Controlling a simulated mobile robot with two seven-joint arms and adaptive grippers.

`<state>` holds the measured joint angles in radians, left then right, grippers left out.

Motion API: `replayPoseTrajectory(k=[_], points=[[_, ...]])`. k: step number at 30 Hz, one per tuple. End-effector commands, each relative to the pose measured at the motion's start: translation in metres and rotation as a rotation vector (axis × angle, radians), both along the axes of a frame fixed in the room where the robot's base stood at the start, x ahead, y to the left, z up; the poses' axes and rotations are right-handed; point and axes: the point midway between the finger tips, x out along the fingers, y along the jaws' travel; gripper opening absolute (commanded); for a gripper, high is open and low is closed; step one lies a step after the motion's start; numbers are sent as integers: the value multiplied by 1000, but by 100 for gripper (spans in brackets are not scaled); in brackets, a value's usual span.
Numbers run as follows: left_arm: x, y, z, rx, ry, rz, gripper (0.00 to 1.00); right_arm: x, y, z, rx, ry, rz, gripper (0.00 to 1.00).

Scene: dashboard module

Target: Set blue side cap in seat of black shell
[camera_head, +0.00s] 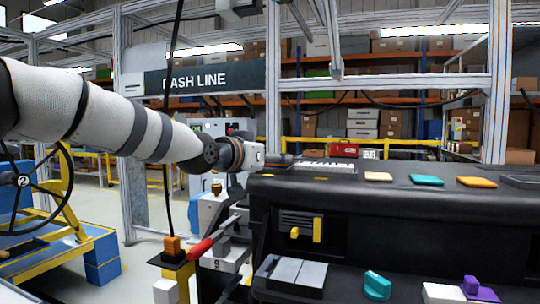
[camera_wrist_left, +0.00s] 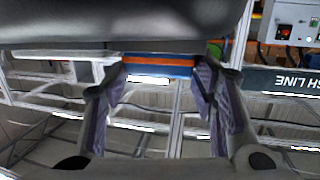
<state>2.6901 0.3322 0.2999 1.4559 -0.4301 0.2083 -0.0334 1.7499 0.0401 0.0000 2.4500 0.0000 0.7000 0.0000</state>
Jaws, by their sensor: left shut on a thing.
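The black shell (camera_head: 375,215) is a long dark dashboard body across the right half of the head view. My left arm comes in from the left, and its gripper (camera_head: 279,160) is at the shell's far left end, small and partly hidden by its own wrist. In the wrist view the two fingers (camera_wrist_left: 160,75) stand apart, with a blue strip edged in orange (camera_wrist_left: 160,66) spanning between their tips; I take it for the blue side cap. The cap's seat cannot be made out. My right gripper is not in view.
On the shell's top lie a cream tile (camera_head: 378,176), a teal tile (camera_head: 426,180) and an orange tile (camera_head: 477,182). A teal knob (camera_head: 377,285) and a purple part (camera_head: 480,290) are at the front. A red-handled lever (camera_head: 200,248) stands left of the shell.

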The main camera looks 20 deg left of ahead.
Motion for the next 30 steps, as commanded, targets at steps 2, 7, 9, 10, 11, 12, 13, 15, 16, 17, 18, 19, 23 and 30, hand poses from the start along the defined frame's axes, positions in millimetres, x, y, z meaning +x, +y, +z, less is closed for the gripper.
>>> replayPoseTrajectory(k=[2,7,9,10,11,12,13,15,16,17,18,19,23,30], points=[[0,0,-5,0,10,-1,25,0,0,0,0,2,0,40],[1,0,-6,0,12,-1,75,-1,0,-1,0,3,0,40],[1,0,-6,0,12,0,75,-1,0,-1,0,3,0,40],[1,0,-6,0,12,0,75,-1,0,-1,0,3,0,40],[1,0,-6,0,12,0,75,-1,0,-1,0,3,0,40],[1,0,-6,1,12,-1,75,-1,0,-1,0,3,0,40],[1,0,-6,1,12,-1,75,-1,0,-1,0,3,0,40],[1,0,-6,1,12,-1,75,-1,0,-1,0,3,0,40],[1,0,-6,1,13,-1,75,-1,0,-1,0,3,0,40],[0,0,-6,1,13,-1,75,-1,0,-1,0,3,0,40],[-2,0,-6,2,13,-1,75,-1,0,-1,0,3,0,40],[-4,1,-5,2,13,-1,75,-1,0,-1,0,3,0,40],[-30,8,1,-1,9,-1,75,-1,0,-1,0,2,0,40],[-68,17,8,-1,6,-1,75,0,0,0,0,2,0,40]])
